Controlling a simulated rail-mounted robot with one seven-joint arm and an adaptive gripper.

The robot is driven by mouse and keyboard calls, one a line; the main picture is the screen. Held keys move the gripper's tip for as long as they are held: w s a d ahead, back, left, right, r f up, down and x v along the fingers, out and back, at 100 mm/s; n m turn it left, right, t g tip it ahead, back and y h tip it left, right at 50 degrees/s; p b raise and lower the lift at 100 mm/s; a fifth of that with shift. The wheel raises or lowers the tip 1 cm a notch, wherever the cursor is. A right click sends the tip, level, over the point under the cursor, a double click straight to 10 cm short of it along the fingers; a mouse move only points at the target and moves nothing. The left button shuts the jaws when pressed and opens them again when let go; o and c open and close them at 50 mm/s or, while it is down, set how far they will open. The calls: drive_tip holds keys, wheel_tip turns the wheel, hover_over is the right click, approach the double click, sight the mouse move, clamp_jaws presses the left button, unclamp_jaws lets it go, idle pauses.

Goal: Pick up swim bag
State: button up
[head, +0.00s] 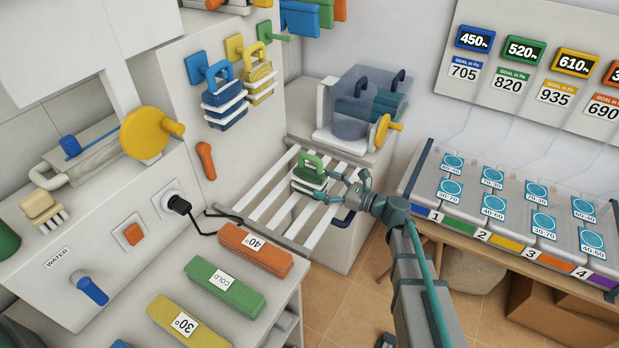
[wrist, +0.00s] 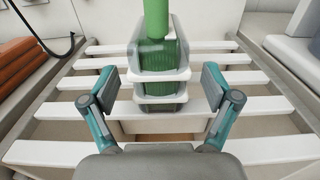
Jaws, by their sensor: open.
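A green bag with a loop handle and white bands (head: 309,176) stands upright on a white slatted rack (head: 262,214) in the head view. I take it for the swim bag. In the wrist view the bag (wrist: 162,58) is centred, its handle upward. My gripper (head: 331,184) is at the bag's right side in the head view. In the wrist view my gripper (wrist: 160,86) is open, with one finger on each side of the bag's near end. Gaps show between the fingers and the bag. Similar blue (head: 224,104) and yellow (head: 259,82) bags hang on wall hooks.
A clear bin with dark handles (head: 366,98) stands behind the rack. A black cable (head: 196,222) runs to the rack's left side. Orange (head: 255,249) and green (head: 225,287) blocks lie on the left counter. A table of labelled trays (head: 520,210) is at right.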

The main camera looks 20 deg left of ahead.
sight(310, 174)
drive_tip(key=shift+w+a+p, duration=0.15)
drive_tip(key=shift+a+p, duration=0.2)
drive_tip(key=shift+a, duration=0.55)
drive_tip(key=shift+w+a+p, duration=0.2)
drive_tip(key=shift+a+p, duration=0.2)
drive_tip(key=shift+a, duration=0.55)
drive_tip(key=shift+w+a+p, duration=0.15)
drive_tip(key=shift+a+p, duration=0.2)
drive_tip(key=shift+a, duration=0.55)
drive_tip(key=c, duration=1.4)
drive_tip(key=shift+r, duration=0.85)
drive_tip(key=s+d+r+b, duration=0.1)
drive_tip(key=s+d+r, duration=0.1)
drive_tip(key=s+r, duration=0.1)
drive_tip(key=s+d+r+b, duration=0.1)
drive_tip(key=s+d+r, duration=0.2)
drive_tip(key=s+r, duration=0.1)
drive_tip(key=s+d+r+b, duration=0.2)
drive_tip(key=s+r, duration=0.2)
drive_tip(key=s, duration=0.1)
drive_tip(key=shift+d+r, duration=0.15)
drive_tip(key=shift+d, duration=0.05)
